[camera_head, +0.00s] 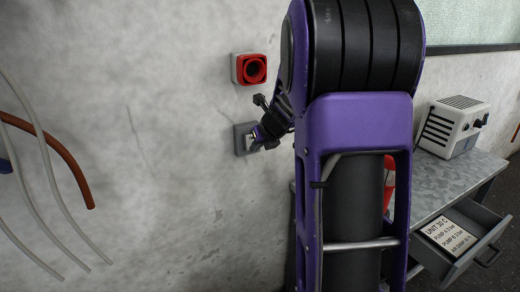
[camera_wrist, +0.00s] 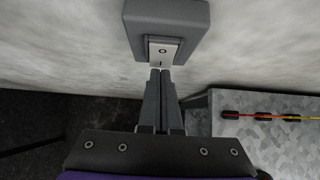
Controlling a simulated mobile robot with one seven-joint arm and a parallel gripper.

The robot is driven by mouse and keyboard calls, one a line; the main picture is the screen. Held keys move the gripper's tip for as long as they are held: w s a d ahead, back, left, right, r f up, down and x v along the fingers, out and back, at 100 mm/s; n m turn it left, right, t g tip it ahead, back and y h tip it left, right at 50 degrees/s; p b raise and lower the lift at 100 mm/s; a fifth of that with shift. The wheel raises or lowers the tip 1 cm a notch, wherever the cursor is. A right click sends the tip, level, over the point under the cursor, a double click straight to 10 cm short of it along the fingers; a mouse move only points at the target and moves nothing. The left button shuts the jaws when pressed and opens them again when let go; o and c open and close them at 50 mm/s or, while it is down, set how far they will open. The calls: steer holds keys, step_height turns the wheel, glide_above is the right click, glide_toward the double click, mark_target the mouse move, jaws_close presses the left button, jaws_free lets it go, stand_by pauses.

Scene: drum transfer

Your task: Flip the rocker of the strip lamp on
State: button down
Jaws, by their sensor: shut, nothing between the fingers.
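The grey switch box (camera_head: 240,140) is on the wall below a red socket. In the wrist view the box (camera_wrist: 197,18) carries a light rocker (camera_wrist: 163,49) with a round mark and, below it, a short line mark. My gripper (camera_wrist: 160,73) is shut and empty, its fingertips at the lower end of the rocker, by the line mark. I cannot tell whether they touch it. In the head view my gripper (camera_head: 257,139) is at the right side of the box and partly hides it. No strip lamp can be made out.
The red socket (camera_head: 254,69) sits just above the switch. Loose cables and an orange hose (camera_head: 62,150) hang at left. A metal bench (camera_head: 428,180) at right bears a white-grey unit (camera_head: 454,127) and has an open drawer (camera_head: 456,238) with a label. Wall left of the switch is clear.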

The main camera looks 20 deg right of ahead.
steer(key=shift+w, duration=0.2)
steer(key=shift+w+f+p, duration=0.15)
steer(key=shift+w+p, duration=0.1)
steer(key=shift+p, duration=0.1)
steer(key=shift+r+p, duration=0.9)
